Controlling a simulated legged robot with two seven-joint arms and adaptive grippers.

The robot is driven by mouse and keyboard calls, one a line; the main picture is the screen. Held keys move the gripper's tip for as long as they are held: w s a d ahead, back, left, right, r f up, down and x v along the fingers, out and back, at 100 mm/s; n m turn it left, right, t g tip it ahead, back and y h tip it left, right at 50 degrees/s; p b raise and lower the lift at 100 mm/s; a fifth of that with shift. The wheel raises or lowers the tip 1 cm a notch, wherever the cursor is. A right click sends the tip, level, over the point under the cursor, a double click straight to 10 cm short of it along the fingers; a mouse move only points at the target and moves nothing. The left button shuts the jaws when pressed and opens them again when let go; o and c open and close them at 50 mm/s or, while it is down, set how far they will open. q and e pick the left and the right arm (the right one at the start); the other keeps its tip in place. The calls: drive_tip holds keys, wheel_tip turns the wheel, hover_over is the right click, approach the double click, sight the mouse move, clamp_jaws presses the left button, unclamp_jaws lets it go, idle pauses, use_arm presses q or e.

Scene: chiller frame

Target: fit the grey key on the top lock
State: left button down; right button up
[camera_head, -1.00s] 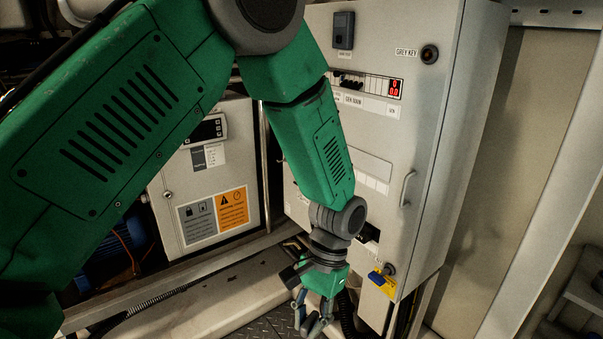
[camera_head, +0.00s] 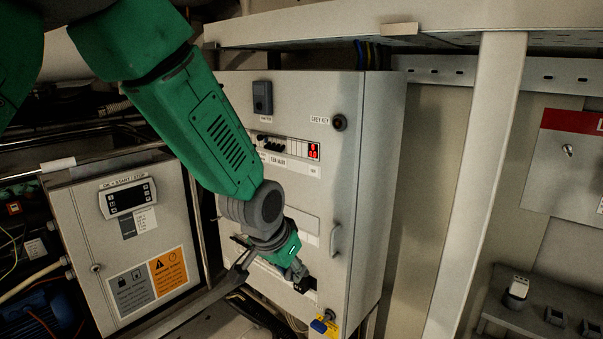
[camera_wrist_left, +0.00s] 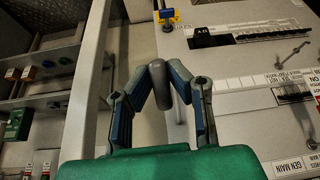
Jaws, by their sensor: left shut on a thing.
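The top lock (camera_head: 339,123) is a dark round socket beside the "GREY KEY" label, high on the right of the tall cabinet's front in the head view. My left gripper (camera_head: 300,280) is low in front of that cabinet, well below the lock. In the left wrist view my left gripper (camera_wrist_left: 161,72) is shut on a small grey rounded piece, the grey key (camera_wrist_left: 159,88). The fingers hide part of the key, and it is too small to make out in the head view. The top lock cannot be made out in the wrist view. My right gripper is out of view.
The tall cabinet (camera_head: 300,100) has a protruding handle (camera_head: 336,240). A blue key-like piece (camera_head: 319,326) on a yellow plate sits at its lower right, also in the wrist view (camera_wrist_left: 168,14). A smaller control box (camera_head: 80,230) stands left; a shelf with sockets (camera_head: 550,310) is right.

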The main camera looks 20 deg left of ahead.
use_arm(q)
drive_tip(key=w+r+t+h+p, duration=0.1)
drive_tip(key=w+r+t+p, duration=0.1)
drive_tip(key=r, duration=1)
drive_tip(key=w+r+m+t+h+p, duration=0.1)
drive_tip(key=w+r+t, duration=0.4)
drive_tip(key=r, duration=0.8)
drive_tip(key=shift+w+a+t+h+p, duration=0.15)
drive_tip(key=shift+w+t+h+p, duration=0.15)
drive_tip(key=shift+w+h+p, duration=0.55)
drive_tip(key=shift+y, duration=0.25)
drive_tip(key=shift+w+d+f+p, duration=0.1)
drive_tip(key=shift+w+d+p, duration=0.15)
drive_tip(key=shift+w, duration=0.65)
drive_tip(key=shift+w+d+r+p, duration=0.1)
drive_tip(key=shift+w+d+p, duration=0.15)
drive_tip(key=shift+w, duration=0.65)
drive_tip(key=shift+w+d+f+p, duration=0.1)
drive_tip(key=shift+w+d+p, duration=0.15)
drive_tip(key=shift+w, duration=0.65)
drive_tip(key=shift+a, duration=0.2)
drive_tip(key=shift+d, duration=0.2)
drive_tip(key=shift+w+d, duration=0.15)
drive_tip(key=shift+w, duration=0.4)
